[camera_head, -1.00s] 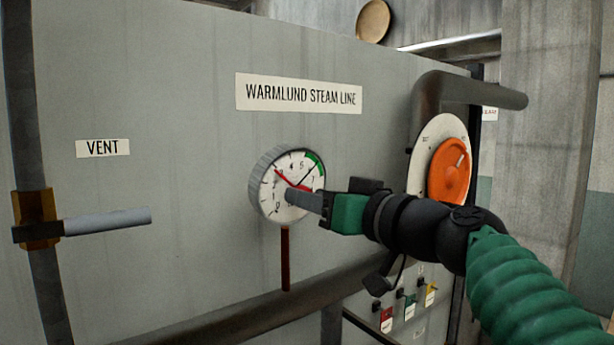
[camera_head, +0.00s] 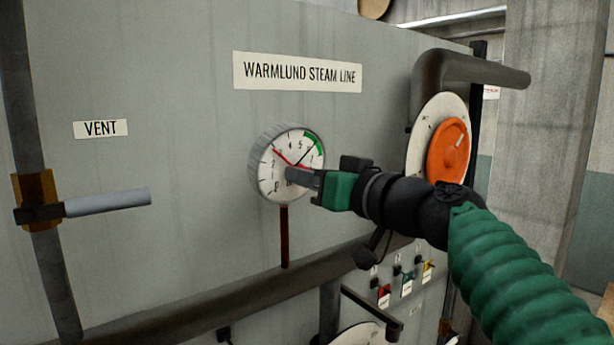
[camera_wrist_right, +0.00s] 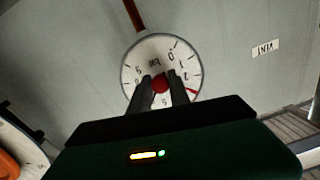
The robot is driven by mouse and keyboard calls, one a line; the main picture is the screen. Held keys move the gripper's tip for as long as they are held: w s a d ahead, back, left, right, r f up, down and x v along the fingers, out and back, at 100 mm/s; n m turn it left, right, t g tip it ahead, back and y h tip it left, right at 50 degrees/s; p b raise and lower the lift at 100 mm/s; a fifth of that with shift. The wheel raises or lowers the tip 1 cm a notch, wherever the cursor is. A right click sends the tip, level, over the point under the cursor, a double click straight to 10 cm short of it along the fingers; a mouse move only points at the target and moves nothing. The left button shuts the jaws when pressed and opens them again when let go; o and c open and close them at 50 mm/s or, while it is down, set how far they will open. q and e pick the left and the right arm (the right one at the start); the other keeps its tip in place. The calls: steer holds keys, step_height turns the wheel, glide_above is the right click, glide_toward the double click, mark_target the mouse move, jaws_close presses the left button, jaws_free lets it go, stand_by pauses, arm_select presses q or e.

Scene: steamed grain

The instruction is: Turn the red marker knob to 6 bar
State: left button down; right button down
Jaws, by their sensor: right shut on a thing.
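The round white pressure gauge (camera_head: 266,172) is on the grey panel, with a black needle pointing up and right near a green band. Its red marker hand (camera_head: 281,156) points up and left, near the 3. My right gripper (camera_head: 290,175) reaches in from the right, its fingertips over the gauge's centre. In the right wrist view the gauge (camera_wrist_right: 137,62) appears turned over, and the red marker knob (camera_wrist_right: 160,84) sits between the two fingers. My right gripper (camera_wrist_right: 161,88) is shut on this knob. The fingers hide part of the dial. My left gripper is not in view.
An orange dial (camera_head: 447,150) on a white plate is right of the gauge, below a dark pipe (camera_head: 470,72). A vent lever (camera_head: 105,202) sticks out at left. Small coloured tags (camera_head: 407,285) hang below my right arm. A pipe (camera_head: 200,312) crosses below.

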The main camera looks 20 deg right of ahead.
steer(key=m+b, duration=0.2)
steer(key=shift+f+m+y+b, duration=0.2)
steer(key=shift+m+y+b, duration=0.1)
steer(key=shift+y+b, duration=0.1)
steer(key=m+y+b, duration=0.1)
steer(key=m+b, duration=0.2)
steer(key=m, duration=0.1)
steer(key=shift+y, duration=0.4)
steer(key=m+y+b, duration=0.1)
steer(key=m+b, duration=0.1)
steer(key=m, duration=0.3)
steer(key=shift+b, duration=0.3)
steer(key=shift+w+m+t+y+b, duration=0.2)
steer(key=shift+m+b, duration=0.25)
steer(key=shift+m, duration=0.7)
steer(key=shift+s+m+t+y+b, duration=0.1)
steer(key=shift+m+t+b, duration=0.25)
steer(key=shift+m, duration=0.8)
steer(key=shift+f, duration=0.1)
